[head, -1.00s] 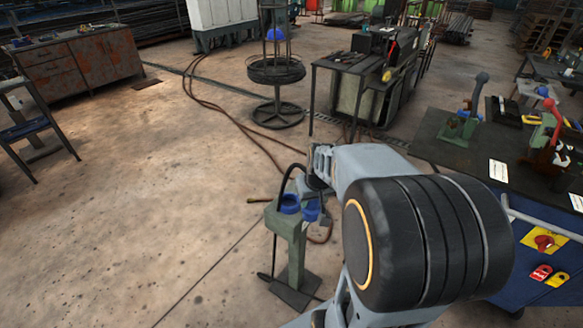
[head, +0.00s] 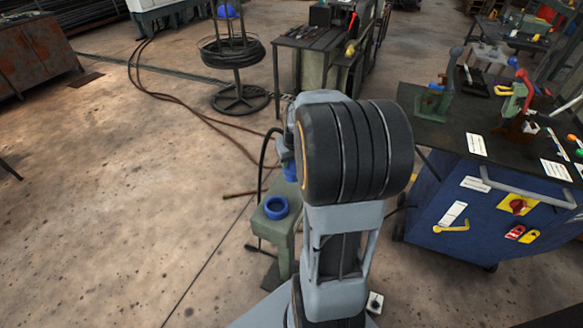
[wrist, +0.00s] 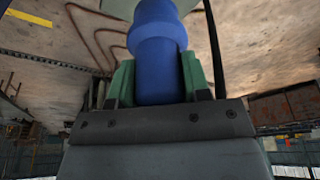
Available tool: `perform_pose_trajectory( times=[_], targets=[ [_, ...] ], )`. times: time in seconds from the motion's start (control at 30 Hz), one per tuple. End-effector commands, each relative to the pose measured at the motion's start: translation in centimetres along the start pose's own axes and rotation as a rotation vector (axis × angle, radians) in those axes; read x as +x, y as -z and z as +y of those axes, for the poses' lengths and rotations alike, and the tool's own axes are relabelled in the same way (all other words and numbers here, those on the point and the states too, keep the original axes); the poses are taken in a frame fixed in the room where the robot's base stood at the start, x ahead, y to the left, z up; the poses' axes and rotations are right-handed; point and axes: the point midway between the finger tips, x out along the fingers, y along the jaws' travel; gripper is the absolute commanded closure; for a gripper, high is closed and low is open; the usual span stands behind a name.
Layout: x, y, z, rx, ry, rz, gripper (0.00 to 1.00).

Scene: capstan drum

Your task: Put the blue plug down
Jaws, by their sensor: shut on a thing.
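The blue plug (wrist: 157,50) is between the green fingers of my gripper (wrist: 158,82) in the wrist view, with the fingers shut on it. In the head view my arm hides most of the gripper; a bit of the blue plug (head: 290,172) shows behind and above the blue ring-shaped socket (head: 276,208). That socket is on top of a green pedestal (head: 284,238). The plug looks apart from the socket, though the arm covers part of this. A black cable (head: 262,165) arcs down beside the pedestal.
A blue cabinet with a dark worktop (head: 440,125) stands at right, holding clamps, tools and labels. A wire reel stand (head: 237,90) and a tool table (head: 310,42) are behind. Brown hoses (head: 185,108) cross the floor. The floor at left (head: 100,210) is clear.

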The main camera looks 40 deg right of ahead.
Motion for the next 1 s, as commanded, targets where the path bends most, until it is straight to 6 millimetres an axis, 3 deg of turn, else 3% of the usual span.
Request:
perform_pose_trajectory(
  times=[0.13,0.47,0.7,1.0],
  targets=[
    [1.9,0.8,0.4,0.002,0.000,0.000,0.86],
    [3.5,1.4,0.8,0.004,-0.001,0.000,0.86],
    [6.2,0.7,0.8,0.004,-0.001,0.001,0.86],
    [6.4,0.7,0.8,0.003,-0.002,0.003,0.86]
  ],
)
